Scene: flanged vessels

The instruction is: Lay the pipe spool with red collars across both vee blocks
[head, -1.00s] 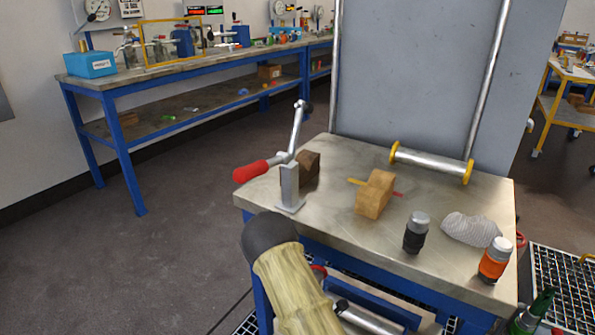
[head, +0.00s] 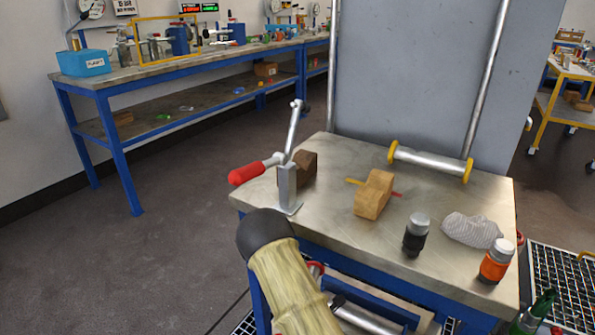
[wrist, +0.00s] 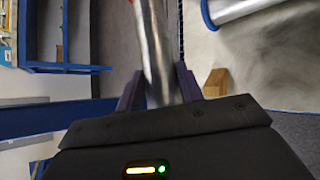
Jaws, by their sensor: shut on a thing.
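My gripper (wrist: 160,84) is shut on a bare silver pipe (wrist: 154,40), which runs up between its two fingers in the wrist view. In the head view a red ring (head: 316,268) shows beside my arm, below the table's front edge; it looks like a collar of the held pipe spool. The gripper itself is hidden there. On the metal table (head: 330,225) stand two wooden vee blocks: a dark one (head: 309,166) behind the clamp and a lighter one (head: 374,194) to its right. Both look empty.
A toggle clamp (head: 287,187) with a red handle stands before the dark block. A yellow-collared spool (head: 430,163) lies at the back right. A black-wrapped cylinder (head: 417,235), a grey cloth (head: 471,230) and an orange-wrapped cylinder (head: 496,261) line the right front.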

